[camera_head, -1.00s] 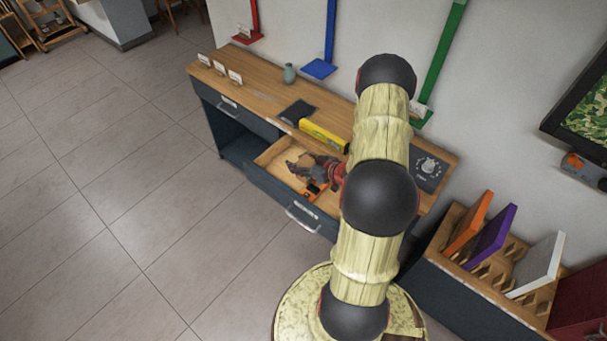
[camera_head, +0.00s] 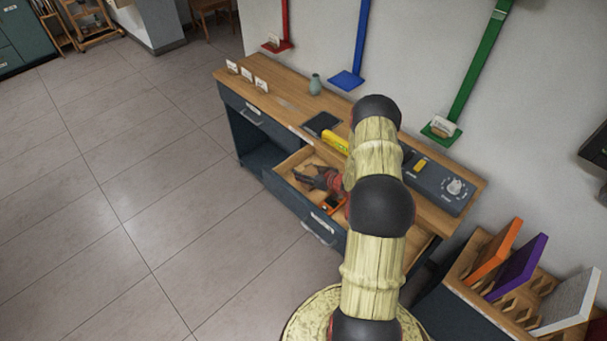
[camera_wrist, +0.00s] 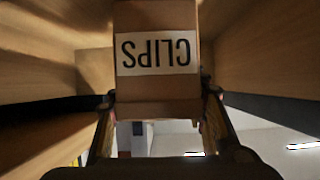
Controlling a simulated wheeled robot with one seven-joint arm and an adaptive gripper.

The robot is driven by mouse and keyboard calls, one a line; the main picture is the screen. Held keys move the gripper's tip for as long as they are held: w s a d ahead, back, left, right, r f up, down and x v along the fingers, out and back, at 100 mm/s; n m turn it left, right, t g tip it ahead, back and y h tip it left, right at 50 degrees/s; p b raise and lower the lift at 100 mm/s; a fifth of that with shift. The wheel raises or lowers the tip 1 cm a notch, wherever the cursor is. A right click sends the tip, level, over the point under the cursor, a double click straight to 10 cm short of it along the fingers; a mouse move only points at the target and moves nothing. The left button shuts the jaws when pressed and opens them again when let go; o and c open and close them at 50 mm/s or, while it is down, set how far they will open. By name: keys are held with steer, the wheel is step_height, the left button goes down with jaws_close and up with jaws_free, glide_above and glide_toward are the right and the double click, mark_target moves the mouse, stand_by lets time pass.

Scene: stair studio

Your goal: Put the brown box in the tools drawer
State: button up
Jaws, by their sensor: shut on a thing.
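In the wrist view, a brown box (camera_wrist: 156,83) with a white label reading CLIPS, upside down in the picture, is between the two fingers of my gripper (camera_wrist: 158,103). The gripper is shut on it. Wooden panels flank the box on both sides. In the head view, an open wooden drawer (camera_head: 283,172) sticks out of the desk; the label on its front is too small to read.
The desk top (camera_head: 285,100) bears a small vase (camera_head: 315,84), a dark pad (camera_head: 320,123), a yellow box (camera_head: 335,141) and a dark case (camera_head: 438,186). A rack (camera_head: 490,295) with coloured panels stands at right. The floor at left is clear.

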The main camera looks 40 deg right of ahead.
steer(key=shift+f, duration=0.4)
steer(key=shift+f, duration=0.15)
steer(key=o, duration=1.3)
